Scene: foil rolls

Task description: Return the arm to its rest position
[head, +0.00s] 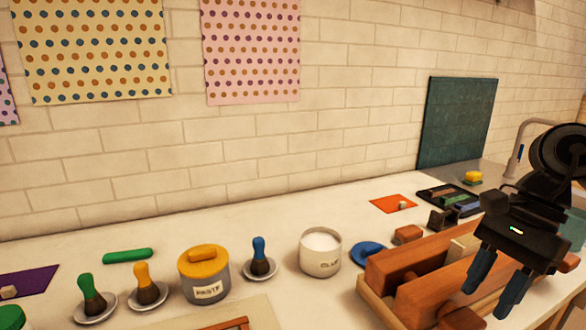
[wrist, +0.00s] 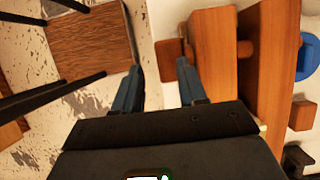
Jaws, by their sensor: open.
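My gripper (head: 497,291) is at the right of the head view, above the front of a wooden tray (head: 372,301) that holds brown wooden blocks (head: 412,258). Its two blue fingers are apart and nothing shows between them. In the wrist view my gripper (wrist: 160,90) points down past the blocks (wrist: 213,50), with the open fingers near the block edge. I cannot tell whether a finger touches the block. My arm comes in from the right edge of the head view.
On the counter stand a white glue pot (head: 320,262), a blue lid (head: 369,254), a yellow-lidded paste jar (head: 205,278) and several brushes on saucers. A dark tray (head: 450,199) and an orange square (head: 393,203) lie behind. A tap (head: 513,160) stands at the right. Dark legs cross the wrist view's left.

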